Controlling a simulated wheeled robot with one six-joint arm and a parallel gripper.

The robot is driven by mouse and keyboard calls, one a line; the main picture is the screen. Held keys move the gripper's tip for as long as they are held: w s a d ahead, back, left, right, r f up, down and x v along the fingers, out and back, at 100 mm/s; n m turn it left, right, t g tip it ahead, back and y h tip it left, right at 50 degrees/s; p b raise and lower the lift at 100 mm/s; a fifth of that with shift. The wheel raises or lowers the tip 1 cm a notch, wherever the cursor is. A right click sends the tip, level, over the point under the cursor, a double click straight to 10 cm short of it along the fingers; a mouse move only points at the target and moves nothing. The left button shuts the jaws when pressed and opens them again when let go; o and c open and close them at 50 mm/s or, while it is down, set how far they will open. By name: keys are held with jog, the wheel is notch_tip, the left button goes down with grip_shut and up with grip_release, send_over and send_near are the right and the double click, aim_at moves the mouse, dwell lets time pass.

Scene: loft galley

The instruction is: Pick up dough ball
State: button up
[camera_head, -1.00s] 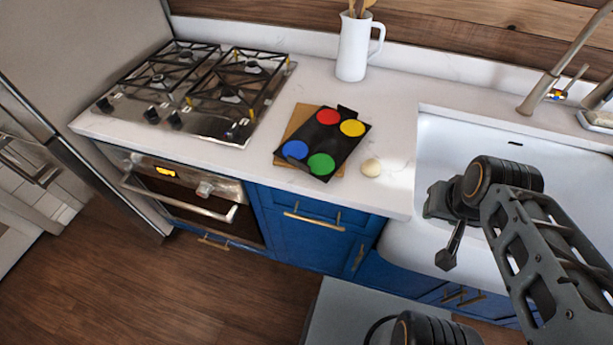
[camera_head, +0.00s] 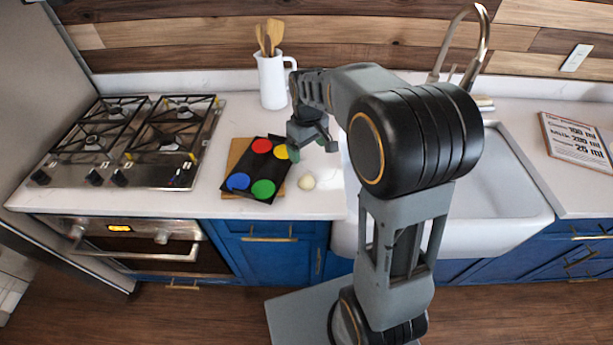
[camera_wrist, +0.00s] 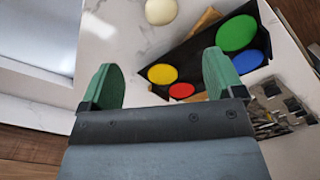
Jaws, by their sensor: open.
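The dough ball (camera_head: 307,182) is a small cream-coloured ball on the white counter, just right of the black tray, in the head view. In the wrist view the dough ball (camera_wrist: 161,11) shows at the top edge, beyond and between my fingertips. My gripper (camera_head: 312,151) is above the counter, a little behind the ball in the head view. In the wrist view its two green fingers (camera_wrist: 160,80) are spread apart with nothing between them. The gripper does not touch the ball.
A black tray (camera_head: 252,189) with red, yellow, blue and green discs lies on a wooden board (camera_head: 235,155) beside the ball. A white jug with utensils (camera_head: 272,82) stands behind. The gas hob (camera_head: 130,140) is at left, the white sink (camera_head: 500,190) at right.

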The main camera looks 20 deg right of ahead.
aim_at(307, 177)
jog(key=f, duration=0.8)
jog(key=shift+w+p, duration=0.2)
jog(key=shift+p, duration=0.2)
jog(key=shift+s+a+f+p, duration=0.1)
jog(key=shift+f+p, duration=0.7)
jog(key=shift+f, duration=2)
jog(key=c, duration=1)
jog(key=shift+r, duration=0.15)
